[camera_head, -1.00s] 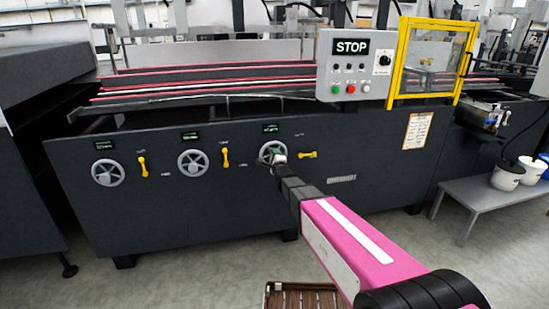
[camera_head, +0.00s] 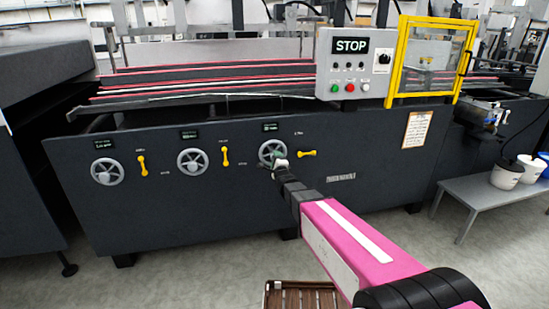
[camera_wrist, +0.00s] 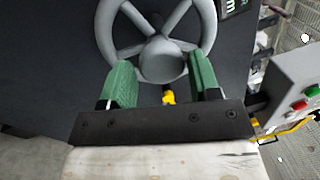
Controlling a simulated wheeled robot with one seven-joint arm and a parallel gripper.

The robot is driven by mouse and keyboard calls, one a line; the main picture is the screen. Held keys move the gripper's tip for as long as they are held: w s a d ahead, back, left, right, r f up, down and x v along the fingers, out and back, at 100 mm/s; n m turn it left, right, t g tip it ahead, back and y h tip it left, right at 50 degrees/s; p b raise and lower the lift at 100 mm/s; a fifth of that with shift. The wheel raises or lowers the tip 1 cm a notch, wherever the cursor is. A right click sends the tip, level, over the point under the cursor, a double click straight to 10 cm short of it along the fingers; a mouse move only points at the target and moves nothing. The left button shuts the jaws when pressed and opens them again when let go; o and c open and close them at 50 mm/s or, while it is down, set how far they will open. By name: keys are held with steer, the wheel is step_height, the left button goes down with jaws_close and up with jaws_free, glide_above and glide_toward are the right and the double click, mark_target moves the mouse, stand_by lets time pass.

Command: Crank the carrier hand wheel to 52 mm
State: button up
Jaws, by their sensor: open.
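Three grey spoked hand wheels sit in a row on the dark machine front; their labels are too small to read in the head view. My gripper (camera_head: 279,163) is at the rightmost wheel (camera_head: 267,149), over its lower right part. In the wrist view, that wheel (camera_wrist: 112,47) fills the top, and its round hub (camera_wrist: 163,62) appears between the two green fingers. My gripper (camera_wrist: 161,80) is open, and I cannot tell whether it touches the wheel. A small display (camera_head: 270,127) sits above this wheel; its value is unreadable.
The rightmost yellow lever (camera_head: 307,153) lies horizontal beside the wheel; the middle one (camera_head: 225,157) and left one (camera_head: 142,166) stand upright. The other wheels are the middle (camera_head: 192,161) and left (camera_head: 107,171). A STOP control box (camera_head: 352,65) and yellow guard frame (camera_head: 390,75) stand above right.

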steer(key=v, duration=0.6)
steer(key=shift+s, duration=0.35)
steer(key=shift+d, duration=0.15)
steer(key=s+d+f+n+g+h, duration=0.4)
steer(key=s+d+f+n+g, duration=0.45)
steer(key=d, duration=0.35)
steer(key=s+d+f+n+g, duration=0.1)
steer(key=s+d+n+g, duration=0.3)
steer(key=s, duration=0.4)
steer(key=s+d+f+n+g+h, duration=0.1)
steer(key=s+d+f+n+g, duration=0.1)
steer(key=s+d+n+g, duration=0.2)
steer(key=s+n+g, duration=0.1)
steer(key=s+g, duration=0.1)
steer(key=s, duration=0.1)
steer(key=shift+s+d, duration=0.4)
steer(key=shift+c, duration=0.5)
